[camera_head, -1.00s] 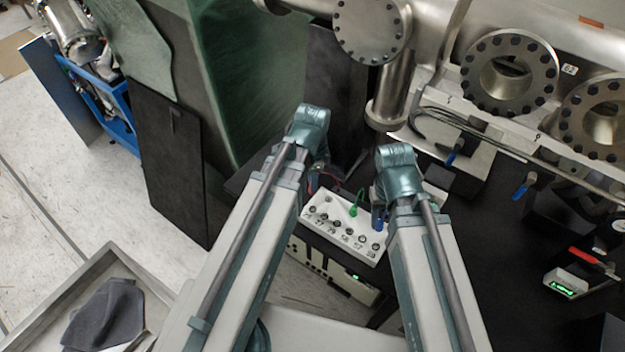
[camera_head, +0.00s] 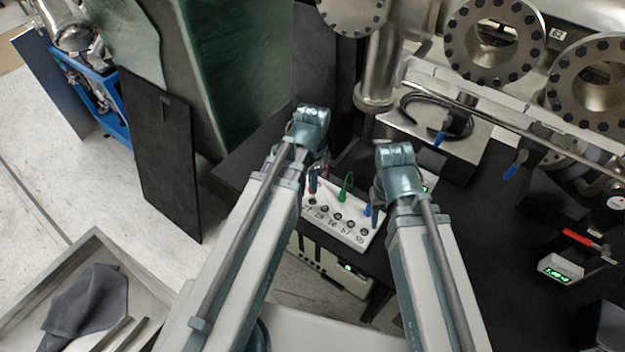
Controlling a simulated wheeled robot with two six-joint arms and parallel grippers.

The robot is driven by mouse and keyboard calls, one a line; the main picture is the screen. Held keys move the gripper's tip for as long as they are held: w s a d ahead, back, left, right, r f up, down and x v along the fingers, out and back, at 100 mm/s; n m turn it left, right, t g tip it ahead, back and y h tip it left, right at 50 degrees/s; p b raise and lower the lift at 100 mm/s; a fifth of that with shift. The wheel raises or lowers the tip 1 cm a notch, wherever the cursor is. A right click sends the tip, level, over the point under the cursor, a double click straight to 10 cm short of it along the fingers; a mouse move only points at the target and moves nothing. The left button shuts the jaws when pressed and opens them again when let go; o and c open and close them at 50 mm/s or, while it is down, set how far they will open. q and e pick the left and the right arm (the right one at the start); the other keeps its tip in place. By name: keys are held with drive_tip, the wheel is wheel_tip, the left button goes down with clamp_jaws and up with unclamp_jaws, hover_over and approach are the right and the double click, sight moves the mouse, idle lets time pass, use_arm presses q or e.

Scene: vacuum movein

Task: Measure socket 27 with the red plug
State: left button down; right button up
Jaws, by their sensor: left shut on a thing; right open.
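The white socket box (camera_head: 343,240) stands below my two grippers, with a row of small numbered sockets along its front. The labels are small; the leftmost visible one seems to read 27, and my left arm covers the box's left end. My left gripper (camera_head: 316,176) is shut on the red plug (camera_head: 312,186), near the box's upper left; the plug is mostly hidden, and I cannot tell whether it touches a socket. A green plug (camera_head: 342,196) with a green cable stands in the box. A blue plug (camera_head: 367,211) is at its right. My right gripper (camera_head: 379,205) is open beside the blue plug.
A small meter with a green display (camera_head: 561,268) stands on the black table (camera_head: 470,260) at right. Metal flanged pipes (camera_head: 495,40) and a rail with blue-handled clamps (camera_head: 520,165) lie behind. A tray with a dark cloth (camera_head: 88,305) is at lower left.

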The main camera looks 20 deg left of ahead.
use_arm(q)
drive_tip(key=shift+f+b, duration=1.35)
drive_tip(key=shift+f, duration=0.3)
use_arm(e)
drive_tip(key=shift+f, duration=1.7)
use_arm(q)
drive_tip(key=shift+f+b, duration=1.1)
use_arm(e)
drive_tip(key=shift+f, duration=1.1)
use_arm(q)
drive_tip(key=c, duration=0.7)
unclamp_jaws()
drive_tip(key=shift+o, duration=0.2)
drive_tip(key=shift+r, duration=0.1)
use_arm(e)
drive_tip(key=shift+r, duration=0.1)
use_arm(q)
wheel_tip(320, 180, up, 14)
drive_tip(key=p, duration=1.4)
use_arm(e)
wheel_tip(320, 180, up, 14)
use_arm(q)
drive_tip(key=shift+f, duration=0.2)
